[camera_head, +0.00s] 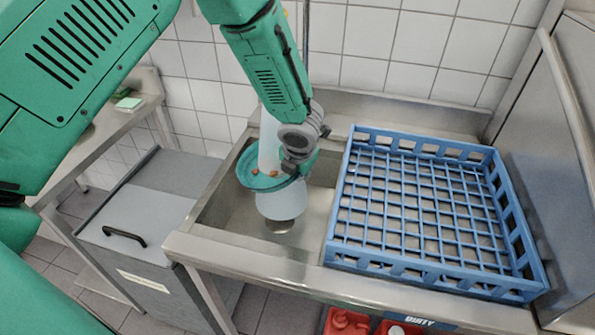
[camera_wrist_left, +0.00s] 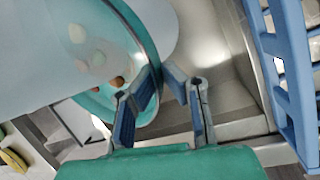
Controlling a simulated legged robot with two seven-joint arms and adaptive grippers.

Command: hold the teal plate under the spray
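The teal plate (camera_head: 262,183) is in the air over the sink (camera_head: 225,200), with brown bits on its face. My left gripper (camera_head: 295,165) is at its right rim in the head view. In the wrist view the rim of the plate (camera_wrist_left: 152,62) runs between the fingertips of my left gripper (camera_wrist_left: 161,82), which close on it. Several pale and brown bits show on its face. The whitish spray (camera_head: 268,145) comes down onto the plate, and a pale cone also shows below it. The spray's nozzle is hidden behind my arm. My right gripper is not in view.
A blue rack (camera_head: 337,225) with an empty grid stands right of the sink, its wall close to my gripper. A grey machine (camera_head: 560,130) is at far right. Left are a lidded grey bin (camera_head: 150,215) and a shelf with a green sponge (camera_head: 128,103). Red crates (camera_head: 345,322) sit below.

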